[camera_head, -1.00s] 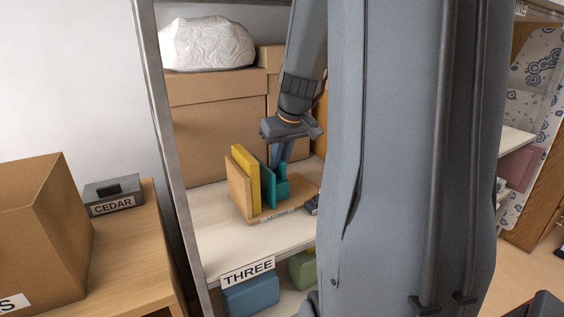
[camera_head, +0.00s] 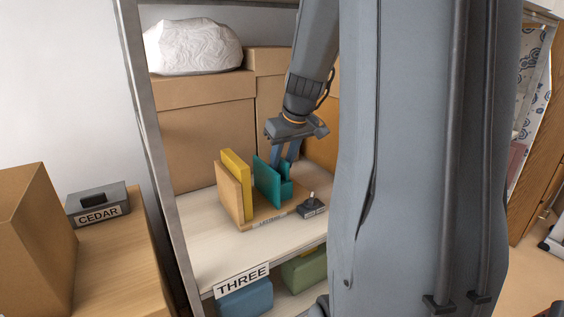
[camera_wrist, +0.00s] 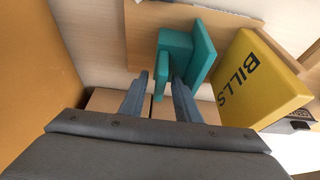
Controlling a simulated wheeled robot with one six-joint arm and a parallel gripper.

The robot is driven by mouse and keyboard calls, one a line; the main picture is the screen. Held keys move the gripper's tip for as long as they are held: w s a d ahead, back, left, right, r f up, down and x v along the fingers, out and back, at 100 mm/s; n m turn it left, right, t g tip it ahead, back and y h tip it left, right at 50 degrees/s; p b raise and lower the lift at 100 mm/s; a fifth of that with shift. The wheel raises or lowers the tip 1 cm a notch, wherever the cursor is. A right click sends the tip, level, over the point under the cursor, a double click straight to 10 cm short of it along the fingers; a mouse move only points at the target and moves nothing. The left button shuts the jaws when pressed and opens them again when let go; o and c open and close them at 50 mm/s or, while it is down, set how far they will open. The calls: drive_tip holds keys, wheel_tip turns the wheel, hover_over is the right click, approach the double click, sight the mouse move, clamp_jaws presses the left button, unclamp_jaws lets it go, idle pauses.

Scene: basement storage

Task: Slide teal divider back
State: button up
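The teal divider (camera_head: 267,181) stands upright on a wooden base (camera_head: 237,205), on the light shelf, to the right of a yellow piece and with a clear gap between them. My gripper (camera_head: 283,163) points down at the divider's right-hand part. In the wrist view the teal divider (camera_wrist: 201,62) shows a plate and a smaller upright part. My two fingers (camera_wrist: 160,77) are apart, with the smaller teal part between their tips. A narrow gap shows at the left finger; contact at the right finger is unclear. The yellow piece (camera_head: 236,170) reads BILLS in the wrist view (camera_wrist: 262,78).
A small dark labelled object with a knob (camera_head: 312,207) stands right of the base. Cardboard boxes (camera_head: 205,130) fill the shelf behind, under a white bag (camera_head: 193,46). Shelf room lies left of the base.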

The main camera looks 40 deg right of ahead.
drive_tip(key=shift+r, duration=0.15)
drive_tip(key=v, duration=0.7)
drive_tip(key=shift+s+r, duration=0.15)
drive_tip(key=shift+r, duration=0.15)
